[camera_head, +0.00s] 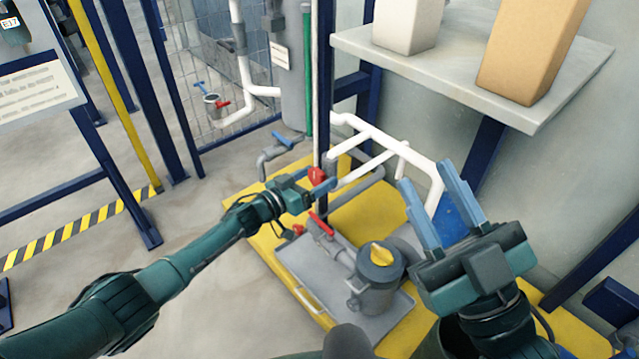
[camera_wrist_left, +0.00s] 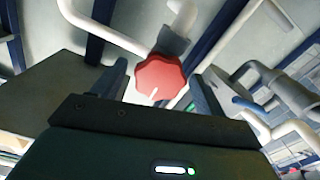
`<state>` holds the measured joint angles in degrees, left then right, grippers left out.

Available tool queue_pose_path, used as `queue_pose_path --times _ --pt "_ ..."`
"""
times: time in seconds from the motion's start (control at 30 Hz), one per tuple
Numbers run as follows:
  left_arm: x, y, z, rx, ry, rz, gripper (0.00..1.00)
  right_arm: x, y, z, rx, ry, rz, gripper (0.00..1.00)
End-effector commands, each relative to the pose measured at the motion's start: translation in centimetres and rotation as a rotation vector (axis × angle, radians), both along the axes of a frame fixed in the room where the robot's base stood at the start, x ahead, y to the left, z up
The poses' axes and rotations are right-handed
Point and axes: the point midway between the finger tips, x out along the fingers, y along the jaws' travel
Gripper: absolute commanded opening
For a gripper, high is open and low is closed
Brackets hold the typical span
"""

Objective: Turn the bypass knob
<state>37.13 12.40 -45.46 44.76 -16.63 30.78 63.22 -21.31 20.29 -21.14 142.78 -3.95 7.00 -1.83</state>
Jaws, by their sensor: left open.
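A red, lobed knob (camera_head: 316,175) with a white pointer line sits on the pipework beside a blue post. In the left wrist view the red knob (camera_wrist_left: 160,80) lies between my two fingers, in front of a grey valve body, its pointer line toward the lower part of its face. My left gripper (camera_head: 312,181) is open at the knob, with a finger on either side. I cannot tell whether the fingers touch it. My right gripper (camera_head: 427,180) is open and empty, raised at the right with its fingers pointing up.
White pipes (camera_head: 372,132) run behind the grippers. A shelf (camera_head: 460,70) with boxes overhangs at upper right. The floor (camera_head: 180,235) at left is open.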

Motion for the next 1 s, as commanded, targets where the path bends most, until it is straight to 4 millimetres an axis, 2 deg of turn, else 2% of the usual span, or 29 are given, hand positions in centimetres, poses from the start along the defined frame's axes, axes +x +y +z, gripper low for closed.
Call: queue_pose_path --times 0.17,0.47,1.0 --pt "0.9 -1.0 -0.1 0.001 0.000 0.000 0.73 -0.1 -0.1 0.9 -0.009 -0.082 0.001 0.33" --pt "1.1 -1.1 0.0 0.001 0.001 0.000 0.73 -0.2 -0.1 1.2 -0.010 -0.094 0.000 0.33" --pt "1.0 -1.1 0.0 0.001 0.001 0.000 0.29 -0.2 -0.1 1.1 -0.010 -0.092 0.000 0.33"
